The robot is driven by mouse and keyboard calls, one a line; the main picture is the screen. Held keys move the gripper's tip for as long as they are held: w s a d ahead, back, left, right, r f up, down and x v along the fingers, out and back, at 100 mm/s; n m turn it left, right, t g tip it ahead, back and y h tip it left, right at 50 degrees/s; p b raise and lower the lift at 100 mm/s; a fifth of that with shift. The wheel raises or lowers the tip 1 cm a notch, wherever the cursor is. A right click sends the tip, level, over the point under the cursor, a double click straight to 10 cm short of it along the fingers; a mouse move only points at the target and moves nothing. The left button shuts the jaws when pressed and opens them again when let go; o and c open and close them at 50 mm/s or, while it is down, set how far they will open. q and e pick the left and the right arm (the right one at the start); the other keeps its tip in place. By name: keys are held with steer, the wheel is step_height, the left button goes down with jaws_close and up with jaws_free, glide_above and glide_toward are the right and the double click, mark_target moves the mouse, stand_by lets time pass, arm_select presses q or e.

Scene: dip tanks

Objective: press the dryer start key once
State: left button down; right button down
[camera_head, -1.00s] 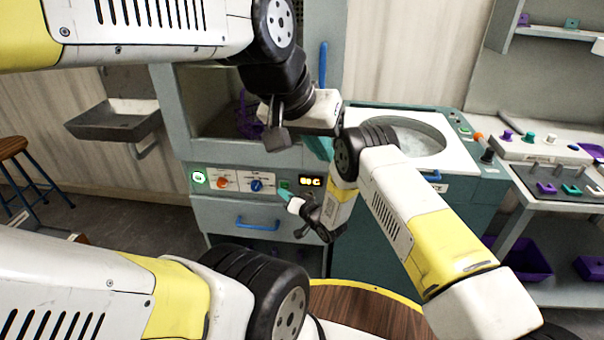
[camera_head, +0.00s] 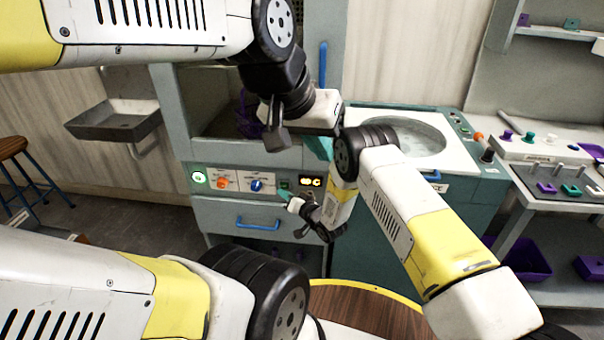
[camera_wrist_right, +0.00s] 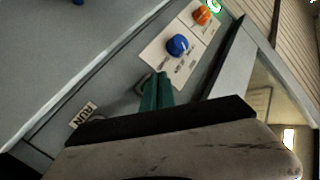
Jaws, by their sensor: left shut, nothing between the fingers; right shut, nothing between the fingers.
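The dryer's control panel (camera_head: 228,181) is on the front of the grey cabinet. A small green key (camera_head: 285,184) sits right of the blue knob (camera_head: 257,186), beside the lit display; I take it for the start key. My right gripper (camera_head: 284,194) is shut and empty, its teal fingertips at the panel just below this key. In the right wrist view its green fingers (camera_wrist_right: 156,92) reach the panel between the blue knob (camera_wrist_right: 178,45) and the RUN label (camera_wrist_right: 83,115); they hide the key, so contact cannot be told. My left gripper (camera_head: 319,148) is shut, empty and partly hidden.
An orange knob (camera_head: 222,183) and a green-lit button (camera_head: 199,178) are further left on the panel. A blue drawer handle (camera_head: 257,223) is below. A round tank (camera_head: 415,138) stands right, and a grey sink (camera_head: 115,120) is at the left.

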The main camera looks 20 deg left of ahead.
steer(key=shift+w, duration=0.2)
steer(key=shift+w+a, duration=0.1)
steer(key=shift+w, duration=0.15)
steer(key=shift+w, duration=0.4)
stand_by(0.6)
steer(key=shift+s, duration=0.85)
